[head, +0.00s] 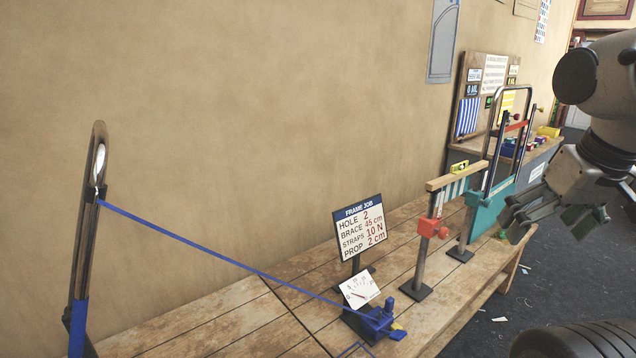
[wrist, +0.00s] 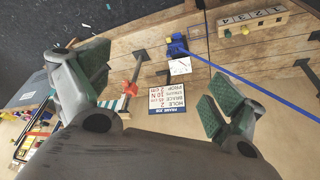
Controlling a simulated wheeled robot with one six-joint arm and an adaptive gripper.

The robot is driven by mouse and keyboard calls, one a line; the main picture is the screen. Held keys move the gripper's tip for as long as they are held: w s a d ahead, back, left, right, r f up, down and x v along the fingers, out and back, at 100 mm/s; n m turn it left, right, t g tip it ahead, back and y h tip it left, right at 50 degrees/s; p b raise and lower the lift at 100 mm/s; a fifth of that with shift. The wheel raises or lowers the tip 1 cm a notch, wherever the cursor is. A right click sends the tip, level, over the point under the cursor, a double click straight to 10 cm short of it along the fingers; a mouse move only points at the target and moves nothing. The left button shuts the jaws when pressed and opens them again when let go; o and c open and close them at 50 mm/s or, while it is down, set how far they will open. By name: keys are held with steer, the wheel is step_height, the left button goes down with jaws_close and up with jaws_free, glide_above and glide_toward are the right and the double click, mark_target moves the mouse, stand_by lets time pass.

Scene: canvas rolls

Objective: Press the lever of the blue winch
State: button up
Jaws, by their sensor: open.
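The blue winch (head: 377,320) sits on the wooden bench near its front edge, with a small yellow part (head: 398,326) at its right side that looks like its lever. A blue strap (head: 220,258) runs tight from it up to the metal post at left. The winch also shows in the wrist view (wrist: 177,47), at the top middle, beyond my fingertips. A white dial card (head: 359,290) with a needle stands behind it. My gripper (head: 550,218) is open and empty, at right, above the floor and well apart from the winch. Its green-padded fingers also show in the wrist view (wrist: 155,92).
A "FRAME JOB" sign (head: 360,228) stands behind the winch. A post with a red clamp (head: 432,227) carries a wooden bar right of it. A tall metal frame (head: 514,135) stands farther right. A numbered wooden block (wrist: 252,22) lies near the winch. Dark floor is open at right.

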steer(key=c, duration=0.7)
steer(key=shift+w+a+f, duration=0.1)
steer(key=shift+f, duration=0.15)
steer(key=c, duration=0.3)
steer(key=f+g, duration=0.1)
steer(key=f, duration=0.1)
steer(key=w+f+g, duration=0.1)
steer(key=f, duration=0.1)
steer(key=w+f+g, duration=0.1)
steer(key=f+g, duration=0.1)
steer(key=shift+w+a+f+n, duration=0.1)
steer(key=shift+a+f+n, duration=0.15)
steer(key=shift+n, duration=0.15)
jaws_close()
steer(key=w+a+f+n, duration=0.15)
steer(key=w+f, duration=0.25)
steer(key=f, duration=0.4)
steer(key=w+f+n+g+h, duration=0.1)
steer(key=w+f+n, duration=0.1)
steer(key=w+f, duration=0.5)
steer(key=w+a+f+n, duration=0.1)
steer(key=w+f, duration=0.1)
steer(key=f, duration=0.8)
steer(key=w+a+f+n+t+y, duration=0.2)
steer(key=w+a+f+t, duration=0.1)
steer(key=w+a, duration=0.4)
steer(key=shift+w+a+y, duration=0.3)
steer(key=shift+w+y, duration=0.1)
steer(key=shift+w, duration=0.5)
